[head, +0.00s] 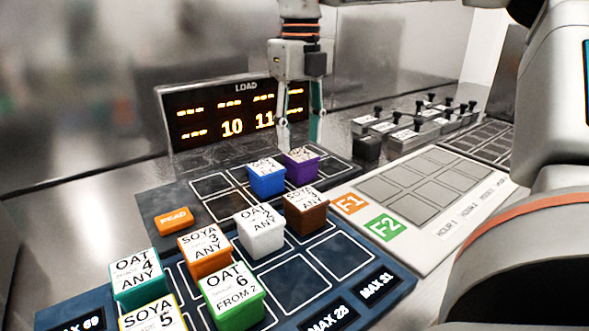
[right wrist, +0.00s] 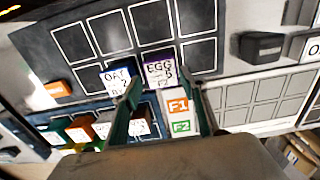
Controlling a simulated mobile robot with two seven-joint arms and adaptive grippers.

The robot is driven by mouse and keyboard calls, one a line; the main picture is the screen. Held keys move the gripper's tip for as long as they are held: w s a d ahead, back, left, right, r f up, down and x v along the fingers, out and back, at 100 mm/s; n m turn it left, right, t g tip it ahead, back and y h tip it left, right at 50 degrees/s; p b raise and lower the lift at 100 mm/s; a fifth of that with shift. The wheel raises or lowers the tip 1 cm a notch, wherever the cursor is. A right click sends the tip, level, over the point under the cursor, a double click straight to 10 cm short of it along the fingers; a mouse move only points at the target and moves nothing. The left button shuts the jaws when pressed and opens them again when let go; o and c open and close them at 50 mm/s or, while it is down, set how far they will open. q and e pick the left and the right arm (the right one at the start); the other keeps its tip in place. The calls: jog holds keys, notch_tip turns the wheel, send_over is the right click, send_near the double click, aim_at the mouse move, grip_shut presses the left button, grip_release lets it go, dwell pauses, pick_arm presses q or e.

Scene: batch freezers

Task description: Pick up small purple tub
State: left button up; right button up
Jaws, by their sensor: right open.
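The small purple tub (head: 303,174) has a white printed lid and stands on the dark grid mat, close to the right of the blue tub. My right gripper (head: 300,133) hangs above and behind it, pointing down, open and empty. In the right wrist view the purple tub (right wrist: 161,76) appears ahead, between the lines of the two spread fingers (right wrist: 160,88), with its label reading EGG. The fingers look apart from it. My left gripper is not in view.
The blue tub (head: 266,182) stands close beside the purple one. White, brown, orange, teal, green and yellow tubs stand on the nearer blue tray (head: 345,250). A LOAD display (head: 225,110) stands behind. A pale panel (head: 440,215) with empty grid cells lies right.

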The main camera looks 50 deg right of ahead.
aim_at(301, 155)
notch_tip(301, 155, down, 6)
jog(key=shift+s+r+b, duration=0.1)
jog(key=shift+s+b, duration=0.05)
jog(key=shift+b, duration=0.6)
jog(key=shift+f, duration=0.2)
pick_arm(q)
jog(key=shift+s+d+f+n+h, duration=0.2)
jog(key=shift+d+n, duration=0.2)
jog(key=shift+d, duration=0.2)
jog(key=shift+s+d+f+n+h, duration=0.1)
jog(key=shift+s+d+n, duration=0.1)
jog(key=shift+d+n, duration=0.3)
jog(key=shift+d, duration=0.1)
pick_arm(e)
jog(key=shift+r, duration=0.1)
jog(key=c, duration=0.8)
